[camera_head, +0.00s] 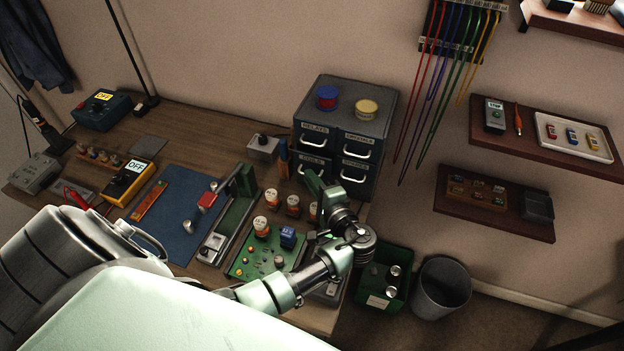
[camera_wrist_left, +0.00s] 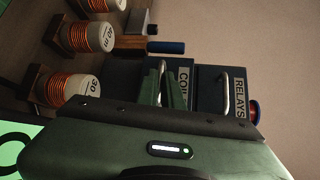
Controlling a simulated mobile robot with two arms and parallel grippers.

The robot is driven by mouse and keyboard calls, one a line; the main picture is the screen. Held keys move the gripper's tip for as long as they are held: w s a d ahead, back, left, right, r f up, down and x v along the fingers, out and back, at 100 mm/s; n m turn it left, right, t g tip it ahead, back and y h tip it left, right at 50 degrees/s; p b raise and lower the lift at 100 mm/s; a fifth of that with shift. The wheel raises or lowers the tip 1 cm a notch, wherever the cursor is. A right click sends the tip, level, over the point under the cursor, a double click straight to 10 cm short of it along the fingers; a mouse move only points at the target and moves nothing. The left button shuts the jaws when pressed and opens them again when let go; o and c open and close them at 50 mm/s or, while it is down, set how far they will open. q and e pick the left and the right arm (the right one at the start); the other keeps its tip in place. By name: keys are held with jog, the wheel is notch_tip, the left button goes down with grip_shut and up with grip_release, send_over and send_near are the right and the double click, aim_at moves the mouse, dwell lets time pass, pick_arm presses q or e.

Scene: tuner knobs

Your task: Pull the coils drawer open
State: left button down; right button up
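The coils drawer (camera_head: 316,163) is the lower left one of several drawers in a dark grey cabinet (camera_head: 362,92) at the back right of the bench. It looks closed, though my gripper partly covers it in the head view. In the left wrist view its label (camera_wrist_left: 183,76) is partly hidden. My left gripper (camera_head: 314,182) is right in front of this drawer. In the wrist view its two green fingers (camera_wrist_left: 163,88) stand a little apart, with the pale drawer handle (camera_wrist_left: 161,68) between them. I cannot tell whether they touch it. My right gripper is not in view.
Coils (camera_head: 292,204) and a green circuit board (camera_head: 260,262) lie close to my arm. A green bin (camera_head: 378,303) stands below.

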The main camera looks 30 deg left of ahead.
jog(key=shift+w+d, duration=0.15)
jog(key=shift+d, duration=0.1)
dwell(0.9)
